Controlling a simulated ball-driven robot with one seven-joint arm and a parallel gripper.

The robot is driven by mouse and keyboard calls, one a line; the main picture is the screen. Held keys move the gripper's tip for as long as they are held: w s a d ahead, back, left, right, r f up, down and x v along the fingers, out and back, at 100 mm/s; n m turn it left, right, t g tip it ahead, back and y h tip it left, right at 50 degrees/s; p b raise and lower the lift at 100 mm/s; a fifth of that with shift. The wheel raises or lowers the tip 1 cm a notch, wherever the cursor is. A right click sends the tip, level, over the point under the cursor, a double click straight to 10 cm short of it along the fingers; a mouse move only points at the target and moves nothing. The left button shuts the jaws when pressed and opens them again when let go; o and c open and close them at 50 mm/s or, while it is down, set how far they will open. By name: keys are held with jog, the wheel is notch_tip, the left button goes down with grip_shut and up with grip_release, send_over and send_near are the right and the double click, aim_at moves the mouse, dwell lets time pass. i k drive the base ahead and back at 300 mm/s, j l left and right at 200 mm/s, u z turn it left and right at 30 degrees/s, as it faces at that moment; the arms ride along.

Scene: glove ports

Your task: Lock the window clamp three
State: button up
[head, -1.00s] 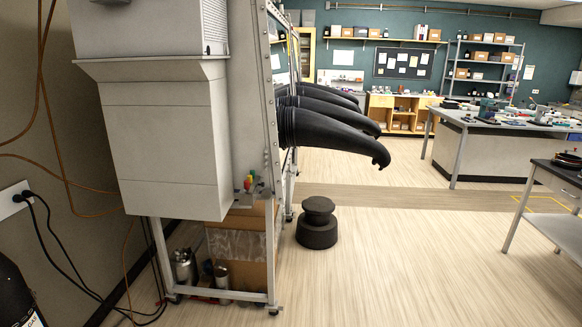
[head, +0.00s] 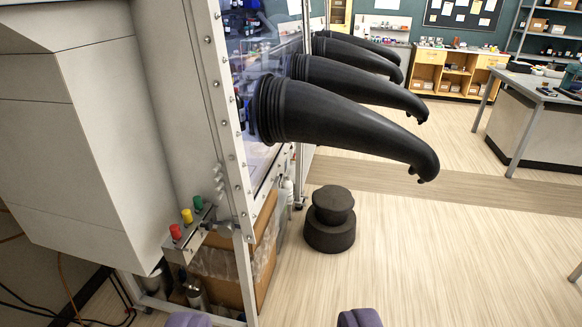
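The glove box window (head: 262,158) is seen at a steep angle behind the black gloves. Its near metal frame (head: 222,130) carries a row of bolts. I cannot pick out window clamp three or tell its state; the nearest glove (head: 345,125) covers part of the pane and frame. My gripper (head: 273,319) shows only as two purple fingertips at the bottom edge, set wide apart with nothing between them. It is open and well below the window.
Several black gloves stick out to the right from the box, the second (head: 365,84) behind the nearest. A dark round stool (head: 330,220) stands on the floor beside the box. Red, yellow and green knobs (head: 187,217) sit low on the near corner. Open floor (head: 440,250) lies right.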

aim_at(282, 176)
jog(key=i+l+u, duration=0.1)
jog(key=i+l, duration=0.65)
jog(key=i, duration=0.15)
jog(key=i+l+u, duration=0.1)
jog(key=i+l, duration=0.7)
jog(key=i, duration=0.1)
